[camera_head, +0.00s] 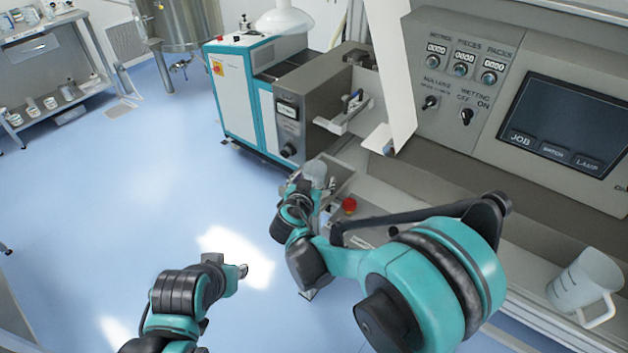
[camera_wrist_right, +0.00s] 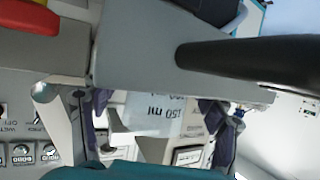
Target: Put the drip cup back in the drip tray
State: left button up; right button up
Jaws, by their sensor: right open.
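The drip cup (camera_wrist_right: 160,112), clear with "150 ml" markings, shows between the fingers of my right gripper in the right wrist view (camera_wrist_right: 165,125). In the head view the cup (camera_head: 314,170) is a small clear shape at the tip of my right gripper (camera_head: 312,186). The gripper is open around the cup; contact cannot be told. A grey open-topped holder, seemingly the drip tray (camera_head: 342,172), is just right of the cup, partly hidden by my right arm. Whether the cup sits in it is unclear. My left gripper (camera_head: 238,271) is over the floor, fingers unclear.
A red button (camera_head: 349,205) is close to my right gripper. The machine's control panel (camera_head: 462,65) and screen (camera_head: 570,125) rise behind my right arm. A clear jug (camera_head: 580,285) stands on the ledge at the right. The blue floor on the left is open.

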jog(key=shift+r, duration=0.15)
jog(key=shift+s+a+r+p, duration=0.15)
jog(key=shift+s+r+p, duration=0.05)
jog(key=shift+s+p, duration=0.1)
jog(key=p+v, duration=0.3)
jog(key=v, duration=0.8)
jog(key=s+d+n+g, duration=0.1)
jog(key=s+d+g, duration=0.45)
jog(key=d, duration=1.05)
jog(key=s+d+n+y, duration=0.1)
jog(key=s+d+y, duration=0.2)
jog(key=s, duration=0.9)
jog(key=shift+d+n, duration=0.3)
jog(key=shift+d, duration=0.4)
jog(key=shift+s, duration=0.15)
